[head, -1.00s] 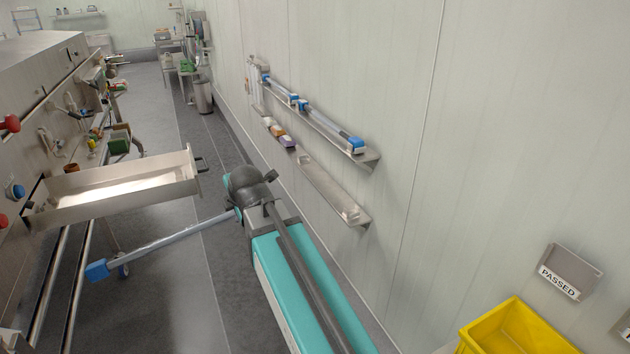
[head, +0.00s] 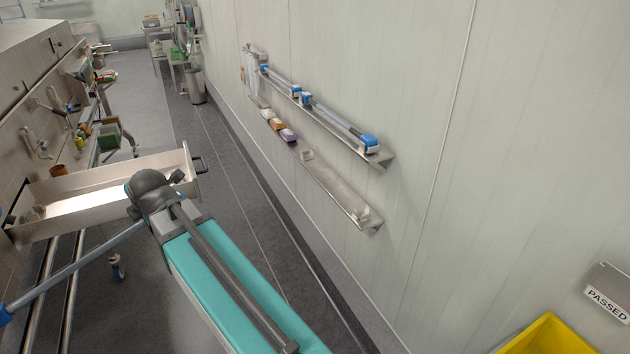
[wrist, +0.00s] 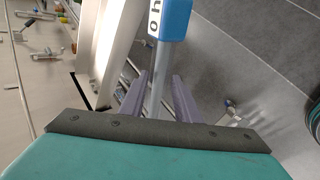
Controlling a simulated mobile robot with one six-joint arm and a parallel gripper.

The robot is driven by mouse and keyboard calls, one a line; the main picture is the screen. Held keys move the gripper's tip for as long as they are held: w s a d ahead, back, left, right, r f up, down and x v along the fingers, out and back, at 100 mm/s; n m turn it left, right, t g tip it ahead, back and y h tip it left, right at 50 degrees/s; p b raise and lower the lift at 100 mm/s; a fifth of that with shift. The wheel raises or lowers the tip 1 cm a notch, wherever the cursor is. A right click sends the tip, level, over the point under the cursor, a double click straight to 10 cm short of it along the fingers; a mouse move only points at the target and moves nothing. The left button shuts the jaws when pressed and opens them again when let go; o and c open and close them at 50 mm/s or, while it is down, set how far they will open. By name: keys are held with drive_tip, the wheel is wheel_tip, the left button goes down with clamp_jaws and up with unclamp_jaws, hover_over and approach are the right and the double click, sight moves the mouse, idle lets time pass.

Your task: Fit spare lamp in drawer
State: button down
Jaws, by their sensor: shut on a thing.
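The lamp is a pale grey-blue tube (head: 78,266) with a blue end cap (head: 4,316) at the left picture edge. In the wrist view its tube (wrist: 159,85) runs between my fingers, with the lettered blue cap (wrist: 172,18) beyond them. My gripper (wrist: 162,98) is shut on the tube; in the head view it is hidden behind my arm. The open steel drawer (head: 60,232) sticks out from the machine at left, brightly lit inside. My arm covers part of it, and the lamp passes low in front of it. Whether they touch cannot be told.
The wall at right carries an upper shelf (head: 378,157) with blue-capped tubes and a lower shelf (head: 335,192) with small boxes. A yellow bin (head: 548,336) stands at lower right. Rails (head: 72,290) run below the drawer.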

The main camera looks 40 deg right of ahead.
drive_tip(key=shift+w+a, duration=0.25)
drive_tip(key=shift+w, duration=0.15)
drive_tip(key=shift+s, duration=0.1)
